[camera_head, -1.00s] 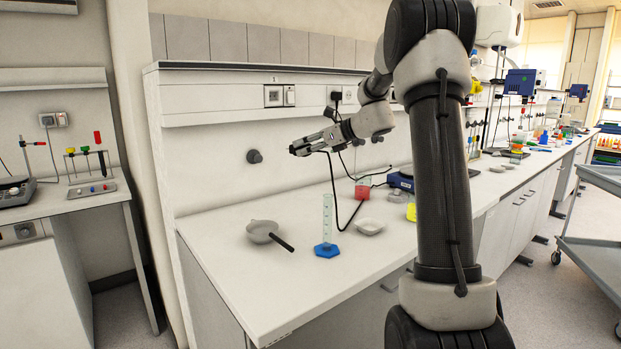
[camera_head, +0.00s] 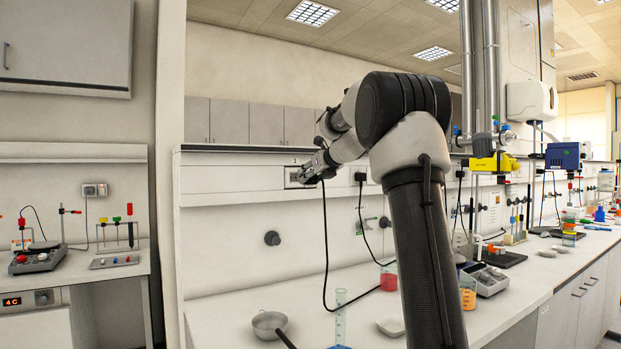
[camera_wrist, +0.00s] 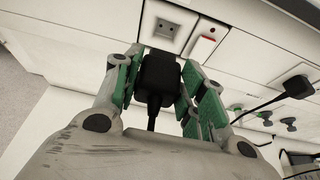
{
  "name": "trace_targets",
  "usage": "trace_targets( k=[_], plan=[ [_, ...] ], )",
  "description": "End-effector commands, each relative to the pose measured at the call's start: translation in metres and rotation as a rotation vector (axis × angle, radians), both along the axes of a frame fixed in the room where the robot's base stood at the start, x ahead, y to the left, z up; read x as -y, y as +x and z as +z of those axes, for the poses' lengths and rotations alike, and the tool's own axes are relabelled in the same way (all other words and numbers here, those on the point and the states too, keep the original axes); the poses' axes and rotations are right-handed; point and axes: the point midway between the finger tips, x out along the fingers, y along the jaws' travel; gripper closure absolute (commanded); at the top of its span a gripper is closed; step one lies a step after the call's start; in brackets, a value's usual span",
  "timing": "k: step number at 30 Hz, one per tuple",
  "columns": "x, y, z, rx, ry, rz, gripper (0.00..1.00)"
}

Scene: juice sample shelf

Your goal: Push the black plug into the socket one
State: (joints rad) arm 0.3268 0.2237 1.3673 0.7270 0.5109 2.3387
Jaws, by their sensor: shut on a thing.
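My gripper (camera_wrist: 160,68) is shut on the black plug (camera_wrist: 156,82), with green finger pads on both sides of it. The plug's cable runs back toward my wrist. Socket one (camera_wrist: 168,29) is a grey outlet in the white wall panel, just beyond the plug in the wrist view, its holes uncovered. In the head view my gripper (camera_head: 309,176) is up at the panel, in front of and partly covering socket one (camera_head: 290,176), below the label "1". The plug itself is hard to make out there. The wrist view does not clearly show the remaining gap.
A red-marked switch (camera_wrist: 204,42) sits right of the socket. Another black plug (camera_head: 360,177) is in the panel farther right. The held plug's black cable (camera_head: 325,250) hangs to the bench. A grey bowl (camera_head: 270,324), a cylinder (camera_head: 340,318) and a red-filled beaker (camera_head: 388,278) stand below.

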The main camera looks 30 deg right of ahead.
Motion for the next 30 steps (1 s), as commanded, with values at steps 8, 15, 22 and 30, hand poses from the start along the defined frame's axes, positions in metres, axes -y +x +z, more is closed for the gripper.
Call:
trace_targets(
  k=[8, 15, 22, 30],
  plan=[
    [-0.001, 0.022, 0.000, 0.000, -0.001, 0.002, 0.84],
    [-0.002, 0.037, 0.000, 0.001, -0.001, 0.001, 0.84],
    [-0.001, 0.036, 0.001, 0.001, -0.001, 0.001, 0.84],
    [-0.002, 0.037, 0.001, 0.000, 0.001, 0.002, 0.84]
  ],
)
